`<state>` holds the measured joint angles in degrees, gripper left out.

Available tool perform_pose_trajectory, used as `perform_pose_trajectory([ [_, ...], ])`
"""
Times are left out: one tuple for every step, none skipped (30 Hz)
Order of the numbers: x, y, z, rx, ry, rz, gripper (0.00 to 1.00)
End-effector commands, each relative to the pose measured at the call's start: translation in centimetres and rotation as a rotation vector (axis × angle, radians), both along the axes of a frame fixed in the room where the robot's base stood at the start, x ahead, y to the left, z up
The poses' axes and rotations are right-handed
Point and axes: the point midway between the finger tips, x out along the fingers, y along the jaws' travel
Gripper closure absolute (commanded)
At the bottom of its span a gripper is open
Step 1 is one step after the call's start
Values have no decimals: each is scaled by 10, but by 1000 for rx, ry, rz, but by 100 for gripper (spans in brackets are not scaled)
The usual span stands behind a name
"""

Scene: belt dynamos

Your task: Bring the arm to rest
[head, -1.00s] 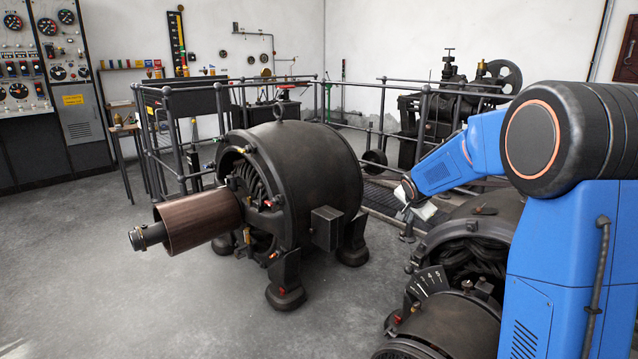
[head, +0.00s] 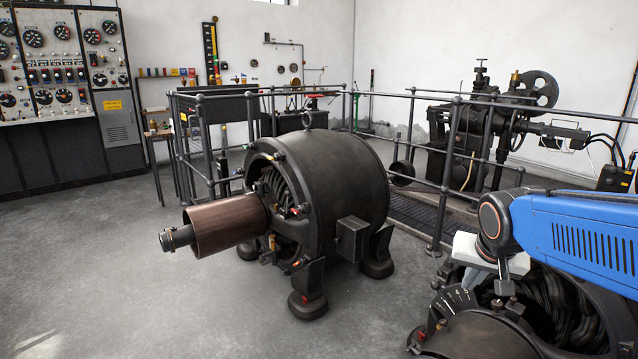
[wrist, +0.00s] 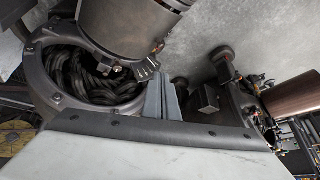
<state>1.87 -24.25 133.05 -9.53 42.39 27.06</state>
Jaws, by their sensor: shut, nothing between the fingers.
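My arm's blue link (head: 590,235) lies low and nearly level at the right edge of the head view, with a dark round joint at its end. Below that joint, my gripper (head: 504,282) points down close to a dark dynamo (head: 560,300) in the lower right. In the wrist view the grey fingers of my gripper (wrist: 162,84) are together with nothing held. Open coils of that dynamo (wrist: 95,78) show to their left. I cannot tell whether the fingers touch anything.
A large dark dynamo (head: 335,190) with a copper-brown drum (head: 228,228) stands mid-floor. Railings (head: 440,170) and a machine (head: 500,125) are behind. A control panel (head: 70,65) is at the back left. The grey floor (head: 110,270) at front left is clear.

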Motion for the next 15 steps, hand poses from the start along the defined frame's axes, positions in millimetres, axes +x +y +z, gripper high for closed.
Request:
perform_pose_trajectory([
  [-19, 4, 0, -7, 7, 30, 100],
  [-29, 6, -2, -11, 15, 51, 100],
  [-43, 9, -4, -16, 23, 77, 100],
  [-53, 11, -6, -19, 32, 98, 100],
  [-63, 14, -8, -23, 38, 119, 100],
  [-77, 17, -11, -27, 47, 146, 100],
  [-87, 19, -13, -31, 54, 167, 100],
  [-96, 21, -15, -34, 59, 188, 100],
  [-110, 24, -19, -37, 69, 216, 100],
  [-118, 26, -22, -40, 74, 237, 100],
  [-127, 28, -24, -43, 80, 256, 100],
  [-138, 31, -28, -44, 86, 282, 100],
  [-145, 32, -31, -47, 91, 300, 100],
  [-152, 34, -33, -49, 95, 316, 100],
  [-160, 36, -37, -51, 101, 336, 100],
])
